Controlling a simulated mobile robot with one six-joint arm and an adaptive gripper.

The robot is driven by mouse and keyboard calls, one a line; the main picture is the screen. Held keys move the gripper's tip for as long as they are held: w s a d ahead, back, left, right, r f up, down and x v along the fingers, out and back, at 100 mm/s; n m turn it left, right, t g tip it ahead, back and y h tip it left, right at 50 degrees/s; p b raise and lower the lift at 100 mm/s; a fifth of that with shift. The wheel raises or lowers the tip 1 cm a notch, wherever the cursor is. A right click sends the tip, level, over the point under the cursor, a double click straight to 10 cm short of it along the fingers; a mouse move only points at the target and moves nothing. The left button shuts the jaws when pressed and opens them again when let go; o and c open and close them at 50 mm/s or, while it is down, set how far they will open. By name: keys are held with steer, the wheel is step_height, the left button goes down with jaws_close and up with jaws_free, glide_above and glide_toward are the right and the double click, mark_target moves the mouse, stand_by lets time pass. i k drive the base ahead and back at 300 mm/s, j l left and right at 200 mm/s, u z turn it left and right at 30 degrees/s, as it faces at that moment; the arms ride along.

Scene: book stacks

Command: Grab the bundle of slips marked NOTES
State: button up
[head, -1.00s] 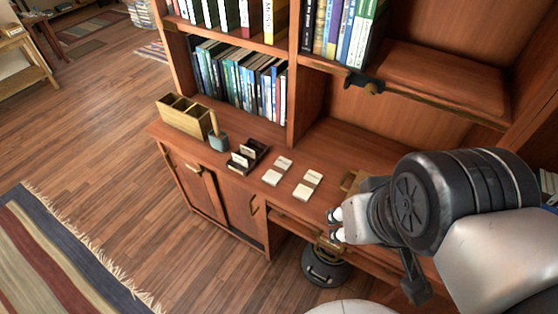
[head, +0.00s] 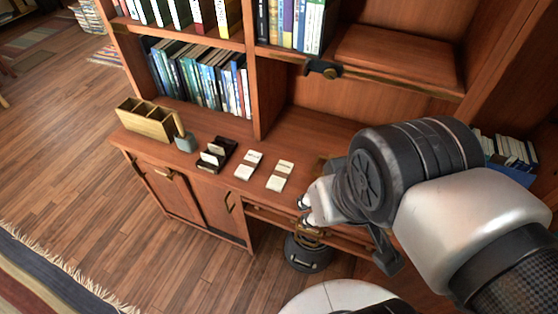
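Two pale bundles of slips lie side by side on the brown desk top (head: 213,180): a left bundle (head: 248,166) and a right bundle (head: 280,176). Each has a band or label across it, but the lettering is too small to read, so I cannot tell which is marked NOTES. My gripper (head: 304,209) is at the desk's front edge, to the right of and slightly nearer than the right bundle. It looks apart from both bundles. Its fingertips are small and partly hidden by the wrist, so its opening is unclear.
A dark card holder (head: 215,155) with pale cards stands left of the bundles. Further left are a blue-grey pot (head: 185,143) and a wooden compartment box (head: 146,122). Bookshelves (head: 255,95) rise behind. A dark round object (head: 307,254) is below the desk edge.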

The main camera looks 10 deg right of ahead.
mark_target(278, 179)
steer(key=i+j+z, duration=0.35)
steer(key=j, duration=0.25)
steer(key=i+j+z, duration=0.15)
steer(key=i+j, duration=0.15)
steer(key=i+j+z, duration=0.2)
steer(key=j, duration=0.2)
